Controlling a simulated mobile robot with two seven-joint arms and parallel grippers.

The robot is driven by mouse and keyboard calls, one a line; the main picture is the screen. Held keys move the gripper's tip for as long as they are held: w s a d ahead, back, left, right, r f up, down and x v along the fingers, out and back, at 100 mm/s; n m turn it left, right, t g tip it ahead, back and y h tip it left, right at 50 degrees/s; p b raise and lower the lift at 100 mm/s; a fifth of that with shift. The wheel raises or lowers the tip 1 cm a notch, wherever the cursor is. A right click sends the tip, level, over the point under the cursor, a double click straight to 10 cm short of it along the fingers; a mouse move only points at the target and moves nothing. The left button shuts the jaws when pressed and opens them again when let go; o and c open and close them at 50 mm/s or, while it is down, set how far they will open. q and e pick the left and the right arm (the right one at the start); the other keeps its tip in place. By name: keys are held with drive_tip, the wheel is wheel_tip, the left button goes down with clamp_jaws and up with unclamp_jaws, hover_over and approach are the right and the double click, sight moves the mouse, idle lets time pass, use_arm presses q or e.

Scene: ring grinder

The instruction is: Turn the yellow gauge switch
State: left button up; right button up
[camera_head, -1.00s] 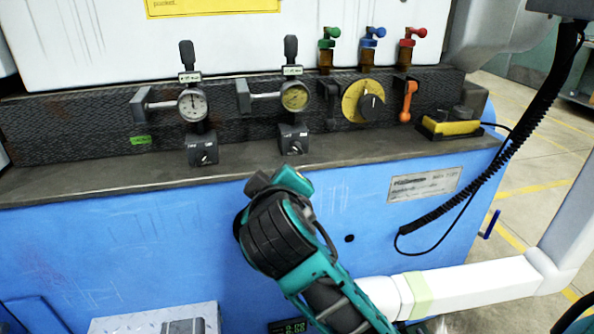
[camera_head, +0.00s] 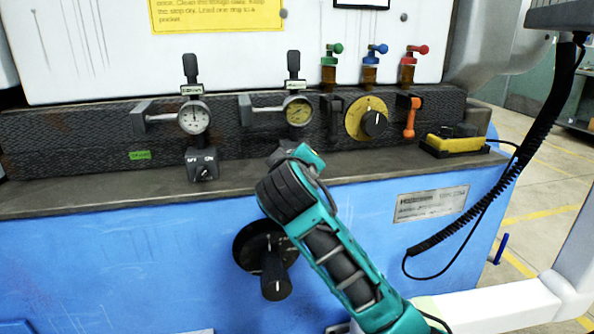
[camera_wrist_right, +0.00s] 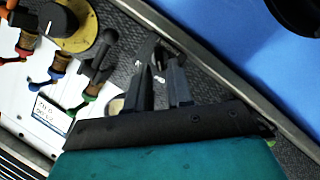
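The yellow-faced gauge (camera_head: 298,111) stands on the dark ledge, right of the white-faced gauge (camera_head: 193,118). The yellow gauge's switch is hidden behind my right wrist in the head view. In the right wrist view a dark box with small white marks, seemingly this switch (camera_wrist_right: 150,48), lies just beyond the fingertips. My right gripper (camera_wrist_right: 163,64) has its two dark fingers apart, with no object clearly held between them. Contact with the switch cannot be told. In the head view this gripper (camera_head: 303,156) is at the ledge below the yellow gauge. My left gripper is out of view.
The white gauge's switch box (camera_head: 202,164) is to the left. A yellow dial with a black knob (camera_head: 367,118), an orange handle (camera_head: 411,118) and coloured valves (camera_head: 370,64) are to the right. A black knob (camera_head: 266,258) sticks out of the blue front below my wrist.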

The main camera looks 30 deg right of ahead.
drive_tip(key=shift+w+d+f, duration=0.15)
drive_tip(key=shift+w+d, duration=0.15)
drive_tip(key=shift+w, duration=0.2)
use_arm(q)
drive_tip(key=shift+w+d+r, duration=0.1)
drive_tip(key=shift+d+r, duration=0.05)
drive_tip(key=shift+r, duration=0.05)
use_arm(e)
clamp_jaws()
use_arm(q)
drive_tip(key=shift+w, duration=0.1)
